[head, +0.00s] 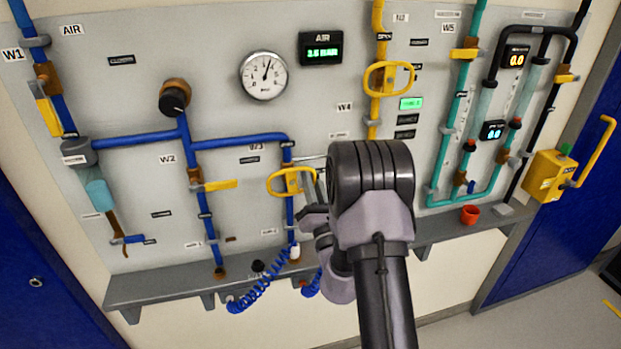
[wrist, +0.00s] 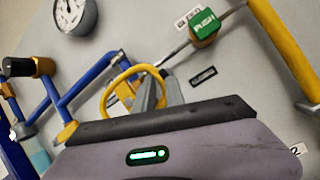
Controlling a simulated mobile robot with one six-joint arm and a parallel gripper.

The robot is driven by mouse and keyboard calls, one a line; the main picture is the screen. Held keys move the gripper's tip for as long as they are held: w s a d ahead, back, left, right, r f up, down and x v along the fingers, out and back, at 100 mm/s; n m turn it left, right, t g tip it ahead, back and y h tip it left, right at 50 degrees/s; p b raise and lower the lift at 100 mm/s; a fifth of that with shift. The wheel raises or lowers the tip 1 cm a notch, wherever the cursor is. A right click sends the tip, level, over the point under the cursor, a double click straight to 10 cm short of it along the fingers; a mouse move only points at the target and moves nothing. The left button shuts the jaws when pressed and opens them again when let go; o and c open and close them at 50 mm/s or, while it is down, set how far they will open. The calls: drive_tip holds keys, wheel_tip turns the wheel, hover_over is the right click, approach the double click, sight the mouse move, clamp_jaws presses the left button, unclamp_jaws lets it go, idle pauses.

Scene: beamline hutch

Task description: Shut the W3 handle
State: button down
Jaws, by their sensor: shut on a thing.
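The W3 handle (head: 291,181) is a yellow oval ring on a blue vertical pipe (head: 290,213), below a partly legible W3 label (head: 257,149). Its ring also shows in the wrist view (wrist: 108,95), left of and partly behind my fingers. My gripper (head: 315,182) is at the right side of the ring. In the wrist view its two grey fingers (wrist: 161,85) are close together at the ring's right edge, shut on it. The exact contact is small and partly hidden by the fingers. My arm covers the panel just right of the handle.
Blue pipes with the W2 yellow lever (head: 221,185) are to the left. A yellow W4 pipe with a ring handle (head: 389,77) is above right. A green push button (wrist: 205,24) shows in the wrist view. A grey shelf (head: 160,288) with coiled blue hoses (head: 262,292) runs below.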

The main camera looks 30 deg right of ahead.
drive_tip(key=shift+s+d+f+m+h, duration=0.15)
drive_tip(key=shift+m+h, duration=0.25)
drive_tip(key=shift+m, duration=0.3)
drive_tip(key=c, duration=1.6)
unclamp_jaws()
drive_tip(key=shift+o, duration=0.6)
drive_tip(key=shift+d, duration=0.1)
